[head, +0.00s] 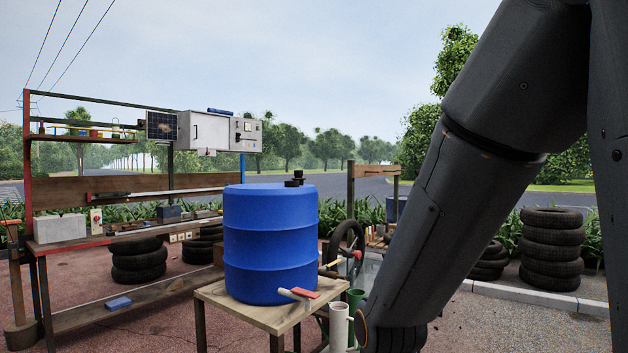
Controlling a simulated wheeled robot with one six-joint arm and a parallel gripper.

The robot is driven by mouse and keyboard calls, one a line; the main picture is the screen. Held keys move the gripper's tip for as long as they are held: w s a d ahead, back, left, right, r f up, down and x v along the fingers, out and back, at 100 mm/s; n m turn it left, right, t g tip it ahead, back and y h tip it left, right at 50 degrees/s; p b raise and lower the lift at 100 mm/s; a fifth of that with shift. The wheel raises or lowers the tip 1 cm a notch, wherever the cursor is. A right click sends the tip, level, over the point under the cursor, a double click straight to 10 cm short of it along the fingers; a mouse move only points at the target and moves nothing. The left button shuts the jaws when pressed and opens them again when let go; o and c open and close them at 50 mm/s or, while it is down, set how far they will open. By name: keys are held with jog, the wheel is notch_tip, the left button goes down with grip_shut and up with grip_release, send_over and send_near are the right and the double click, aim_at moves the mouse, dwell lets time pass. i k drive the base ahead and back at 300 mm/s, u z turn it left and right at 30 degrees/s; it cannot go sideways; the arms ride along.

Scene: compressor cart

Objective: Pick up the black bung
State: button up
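The black bung (296,179) appears as a small dark piece on the top right of a big blue drum (268,245). It stands up above the drum's top face near the rim. It is small in the view, so its exact seating cannot be told. The drum stands upright on a light wooden table (262,312). My dark arm runs down the right side of the view, apart from the drum in the picture. My gripper does not show.
White (339,325) and green (355,300) tubes stand right of the table. A workbench (130,238) with a grey block (60,228) is at left. Stacked tyres (551,248) stand at right.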

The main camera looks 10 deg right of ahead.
aim_at(297, 175)
jog(key=z, duration=0.35)
jog(key=i, duration=0.95)
jog(key=z, duration=0.1)
